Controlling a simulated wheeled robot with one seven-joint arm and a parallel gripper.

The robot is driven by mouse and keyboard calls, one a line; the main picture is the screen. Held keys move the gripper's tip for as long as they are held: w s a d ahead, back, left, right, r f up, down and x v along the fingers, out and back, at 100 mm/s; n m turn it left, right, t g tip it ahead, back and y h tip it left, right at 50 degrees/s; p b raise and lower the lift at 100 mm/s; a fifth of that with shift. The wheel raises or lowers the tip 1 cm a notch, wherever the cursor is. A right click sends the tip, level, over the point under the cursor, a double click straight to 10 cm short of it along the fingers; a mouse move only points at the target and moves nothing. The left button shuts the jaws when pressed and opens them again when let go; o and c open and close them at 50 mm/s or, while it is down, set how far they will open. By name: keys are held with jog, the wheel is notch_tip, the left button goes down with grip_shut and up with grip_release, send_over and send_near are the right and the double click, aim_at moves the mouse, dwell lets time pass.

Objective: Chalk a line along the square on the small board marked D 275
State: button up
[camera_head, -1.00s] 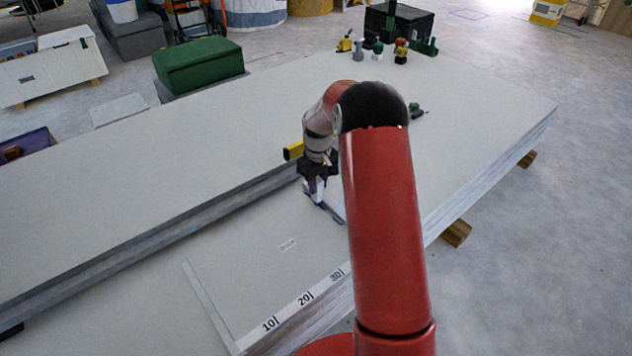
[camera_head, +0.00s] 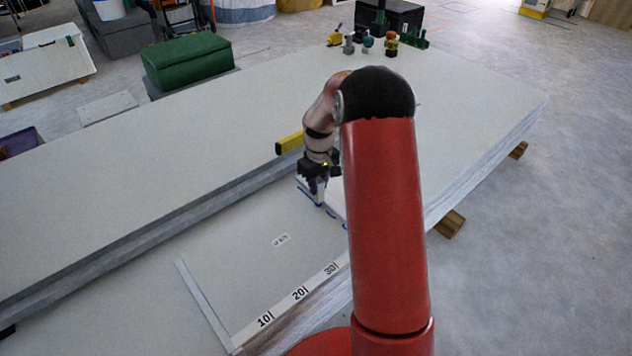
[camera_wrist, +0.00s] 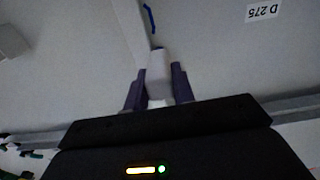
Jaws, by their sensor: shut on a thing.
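My gripper (camera_head: 318,188) is shut on a white chalk marker (camera_wrist: 158,72), held between purple fingers in the wrist view. Its dark tip points down at the small board (camera_head: 235,265); I cannot tell whether it touches. The board's label (camera_wrist: 262,11) reads D 275 in the wrist view, upside down. A pale strip (camera_wrist: 128,18), apparently the square, lies on the board beside the tip. A short blue line (camera_wrist: 150,18) runs along its edge, just past the tip. Blue marks also show by the gripper in the head view. My arm hides part of the square there.
A white scale (camera_head: 298,293) marked 10, 20, 30 runs along the board's near edge. A larger panel stack (camera_head: 480,120) lies behind, with a yellow item (camera_head: 289,143) near my wrist and several small tools (camera_head: 365,42) at the far end. A green box (camera_head: 187,60) stands back left.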

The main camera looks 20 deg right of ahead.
jog(key=shift+s+d+f, duration=0.1)
jog(key=shift+s+f, duration=0.05)
jog(key=shift+s, duration=0.1)
jog(key=shift+s+d, duration=0.3)
jog(key=shift+s, duration=0.6)
jog(key=shift+s+d+r, duration=0.1)
jog(key=shift+s+d, duration=0.05)
jog(key=shift+s, duration=0.25)
jog(key=shift+s+d+r, duration=0.1)
jog(key=shift+s+d, duration=0.05)
jog(key=shift+s, duration=0.25)
jog(key=shift+s+d, duration=0.1)
jog(key=shift+s+d+f+b, duration=0.1)
jog(key=shift+s+d+b, duration=0.2)
jog(key=shift+s, duration=0.55)
jog(key=shift+s, duration=0.1)
jog(key=shift+s+d+f, duration=0.1)
jog(key=shift+s+d, duration=0.1)
jog(key=shift+s, duration=0.3)
jog(key=shift+s+d, duration=0.15)
jog(key=shift+s, duration=0.3)
